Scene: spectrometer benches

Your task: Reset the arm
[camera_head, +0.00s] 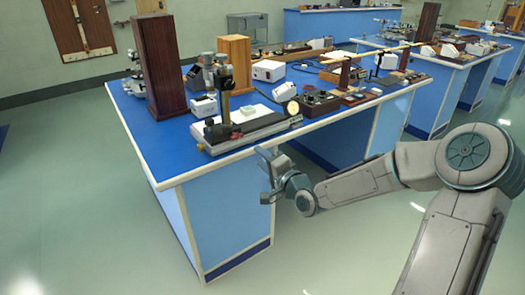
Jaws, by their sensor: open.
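My arm (360,181) reaches in from the right of the head view, bent at a large elbow joint. My gripper (267,172) is at its left end, in front of the near side of the blue bench (165,145). The gripper is small in the picture; its jaws are open and I see nothing held between them. It appears just below the bench's white edge in the picture; whether it touches the bench I cannot tell.
The bench bears a tall dark wooden box (158,65), a spectrometer on a rail (247,128), a lighter wooden box (235,63) and a white box (268,70). More blue benches stand behind. The floor (80,210) at left is clear.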

